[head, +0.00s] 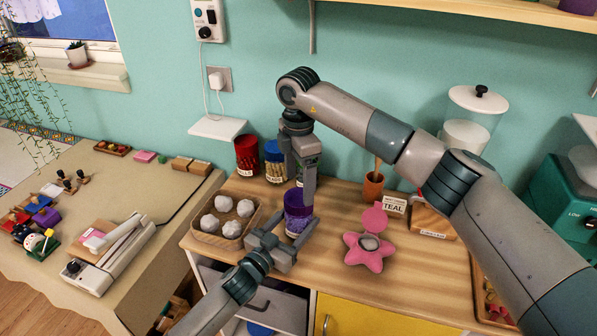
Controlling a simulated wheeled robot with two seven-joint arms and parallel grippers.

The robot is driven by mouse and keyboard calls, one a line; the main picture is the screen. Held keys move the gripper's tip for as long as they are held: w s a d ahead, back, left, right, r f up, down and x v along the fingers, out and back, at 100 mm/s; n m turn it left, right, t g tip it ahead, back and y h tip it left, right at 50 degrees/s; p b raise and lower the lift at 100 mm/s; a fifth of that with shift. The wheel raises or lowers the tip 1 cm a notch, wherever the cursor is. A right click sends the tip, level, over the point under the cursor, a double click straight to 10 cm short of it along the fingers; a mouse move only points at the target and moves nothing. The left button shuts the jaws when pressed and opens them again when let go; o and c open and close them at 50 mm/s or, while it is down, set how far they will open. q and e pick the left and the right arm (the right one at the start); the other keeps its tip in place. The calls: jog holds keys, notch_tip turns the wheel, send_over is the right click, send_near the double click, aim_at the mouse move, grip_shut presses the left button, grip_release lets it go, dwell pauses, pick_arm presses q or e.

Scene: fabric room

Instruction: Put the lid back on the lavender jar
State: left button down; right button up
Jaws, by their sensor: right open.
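The lavender jar (294,222) is a purple pot upright on the wooden counter, partly covered by both my grippers. My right gripper (303,205) points down from above, open, with its fingers at the jar's upper part. I cannot tell whether they touch it. My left gripper (284,240) reaches in from the lower left, at the jar's base on the near side. Its fingers are apart, but whether they press on the jar is unclear. I cannot make out a separate lavender lid. The jar's top is largely hidden by the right gripper.
A wooden tray of white lumps (228,217) stands close left of the jar. Red (247,155) and blue (274,161) containers stand behind.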

jog(key=n, duration=0.4)
jog(key=shift+r+n, duration=0.15)
jog(key=shift+n, duration=0.15)
jog(key=n, duration=0.5)
jog(key=shift+r+n, duration=0.2)
jog(key=shift+n, duration=0.2)
jog(key=n, duration=0.4)
jog(key=shift+r, duration=0.15)
jog(key=n, duration=0.6)
jog(key=shift+a+r, duration=0.1)
jog(key=shift+r, duration=0.05)
jog(key=n, duration=0.4)
jog(key=shift+r+n, duration=0.15)
jog(key=shift+n, duration=0.15)
jog(key=n, duration=0.5)
jog(key=shift+r+n, duration=0.15)
jog(key=shift+n, duration=0.25)
jog(key=n, duration=0.5)
jog(key=shift+r+n, duration=0.2)
jog(key=shift+n, duration=0.2)
jog(key=n, duration=0.4)
jog(key=shift+r+n, duration=0.1)
jog(key=shift+n, duration=0.2)
